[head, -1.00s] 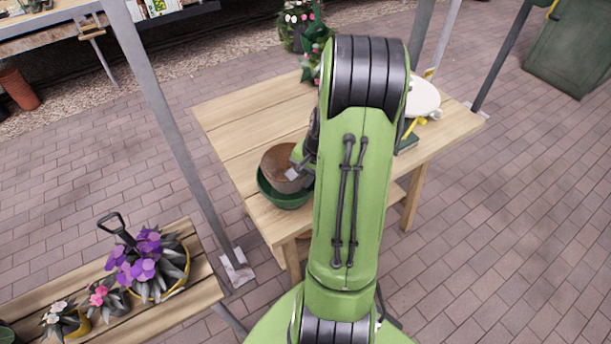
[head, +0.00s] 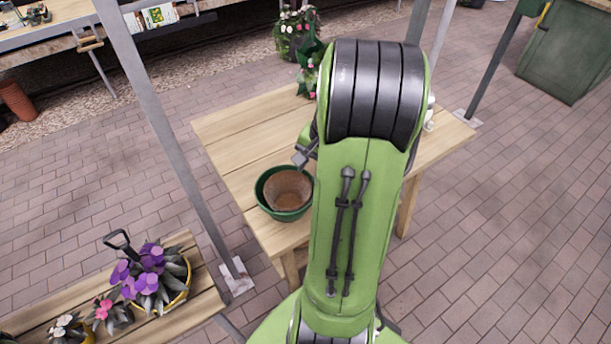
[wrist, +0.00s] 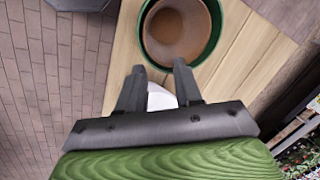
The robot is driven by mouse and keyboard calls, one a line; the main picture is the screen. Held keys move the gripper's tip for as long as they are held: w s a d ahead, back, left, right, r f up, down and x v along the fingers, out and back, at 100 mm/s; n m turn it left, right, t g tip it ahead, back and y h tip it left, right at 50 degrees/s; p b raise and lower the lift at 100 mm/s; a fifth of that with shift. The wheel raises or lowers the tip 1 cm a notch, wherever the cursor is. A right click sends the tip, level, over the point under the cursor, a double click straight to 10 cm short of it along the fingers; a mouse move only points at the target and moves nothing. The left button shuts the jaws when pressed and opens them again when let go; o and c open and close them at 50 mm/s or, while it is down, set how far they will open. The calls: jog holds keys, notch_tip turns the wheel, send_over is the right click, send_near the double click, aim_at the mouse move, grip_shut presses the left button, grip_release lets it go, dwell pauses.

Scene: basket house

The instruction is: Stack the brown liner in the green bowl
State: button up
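The green bowl (head: 262,198) stands on the wooden table near its front left corner. The brown liner (head: 288,187) sits inside the bowl, its rim close to the bowl's rim. In the wrist view the liner (wrist: 176,30) also lies within the green bowl's rim (wrist: 141,22). My gripper (wrist: 159,72) is open, with its two fingers apart and clear of the bowl and liner. In the head view the gripper (head: 301,158) is just behind the bowl, partly hidden by my arm. A small white thing shows between the fingers in the wrist view; I cannot tell what it is.
The wooden table (head: 225,130) has bare boards left of and behind the bowl. A metal post (head: 165,130) stands left of the table. A bench with potted flowers (head: 150,275) is at lower left. My arm hides much of the table's right side.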

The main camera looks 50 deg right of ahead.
jog(key=a+r+n+h, duration=0.1)
jog(key=a+r+n, duration=0.35)
jog(key=a, duration=0.25)
jog(key=a+r+n, duration=0.3)
jog(key=a+r, duration=0.2)
jog(key=a, duration=0.2)
jog(key=s+a+r+n+t, duration=0.2)
jog(key=s+a+n, duration=0.5)
jog(key=a, duration=0.4)
jog(key=shift+s+r+t, duration=0.4)
jog(key=shift+s+r, duration=0.05)
jog(key=shift+s, duration=0.1)
jog(key=shift+d+n, duration=0.1)
jog(key=shift+n, duration=0.15)
